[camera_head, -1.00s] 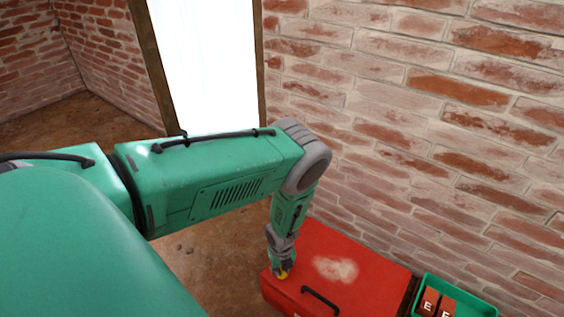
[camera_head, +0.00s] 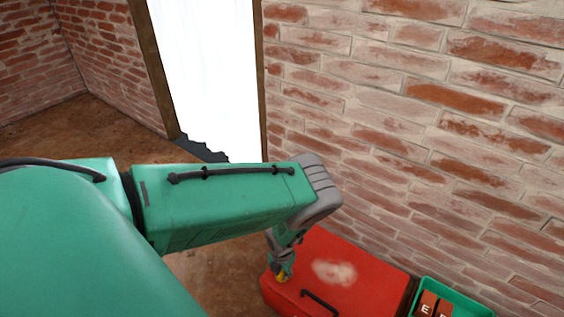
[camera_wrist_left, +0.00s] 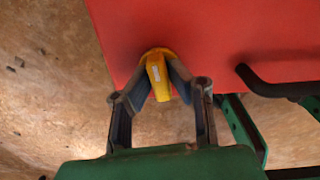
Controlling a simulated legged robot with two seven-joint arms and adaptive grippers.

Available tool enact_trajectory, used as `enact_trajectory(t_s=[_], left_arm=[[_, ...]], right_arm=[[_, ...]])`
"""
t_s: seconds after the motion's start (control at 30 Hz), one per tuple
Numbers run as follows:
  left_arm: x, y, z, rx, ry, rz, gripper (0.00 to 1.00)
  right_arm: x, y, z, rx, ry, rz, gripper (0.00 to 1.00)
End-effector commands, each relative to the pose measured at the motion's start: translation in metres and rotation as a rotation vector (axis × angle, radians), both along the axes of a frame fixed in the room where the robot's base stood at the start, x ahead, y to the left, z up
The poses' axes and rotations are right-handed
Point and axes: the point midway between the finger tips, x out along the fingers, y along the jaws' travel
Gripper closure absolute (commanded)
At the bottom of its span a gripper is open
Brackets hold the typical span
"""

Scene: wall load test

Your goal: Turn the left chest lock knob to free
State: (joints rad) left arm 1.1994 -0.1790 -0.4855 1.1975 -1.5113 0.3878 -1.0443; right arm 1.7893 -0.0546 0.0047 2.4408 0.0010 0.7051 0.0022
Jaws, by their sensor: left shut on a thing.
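The red chest (camera_head: 365,278) stands at the bottom of the head view against the brick wall, with a black handle (camera_head: 320,302) on its front. The yellow lock knob (camera_head: 281,277) is at the chest's left front corner, partly hidden by my left gripper (camera_head: 281,270). In the left wrist view the knob (camera_wrist_left: 158,75) sits at the edge of the red chest (camera_wrist_left: 210,40). My left gripper (camera_wrist_left: 160,90) has its two fingers on either side of the knob and is shut on it. My right gripper is not in view.
A green tray (camera_head: 478,303) with dark red lettered blocks (camera_head: 428,303) stands right of the chest. The brick wall (camera_head: 430,110) rises close behind. A bright doorway (camera_head: 205,80) is at the back, and bare brown floor lies left of the chest.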

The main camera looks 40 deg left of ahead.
Motion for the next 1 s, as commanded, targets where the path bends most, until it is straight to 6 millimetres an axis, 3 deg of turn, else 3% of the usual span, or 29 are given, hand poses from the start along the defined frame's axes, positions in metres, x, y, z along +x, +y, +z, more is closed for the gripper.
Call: enact_trajectory(t_s=[0.3, 0.87, 0.9, 0.93, 1.0], left_arm=[[0.0066, 0.0002, 0.0025, 0.003, -0.012, -0.124, 1.0], [0.0077, 0.0001, 0.0026, 0.003, -0.014, -0.15, 1.0], [0.0076, 0.0001, 0.0026, 0.003, -0.013, -0.149, 0.71], [0.0072, 0.0001, 0.0024, 0.003, -0.013, -0.149, 0.66], [0.0057, 0.0001, 0.0019, 0.002, -0.01, -0.148, 0.66]], right_arm=[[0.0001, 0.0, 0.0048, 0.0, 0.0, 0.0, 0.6], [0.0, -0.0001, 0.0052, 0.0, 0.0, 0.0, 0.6], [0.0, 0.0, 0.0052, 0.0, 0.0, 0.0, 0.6], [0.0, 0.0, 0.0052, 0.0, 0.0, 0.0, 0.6], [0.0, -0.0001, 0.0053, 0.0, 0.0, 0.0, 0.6]])
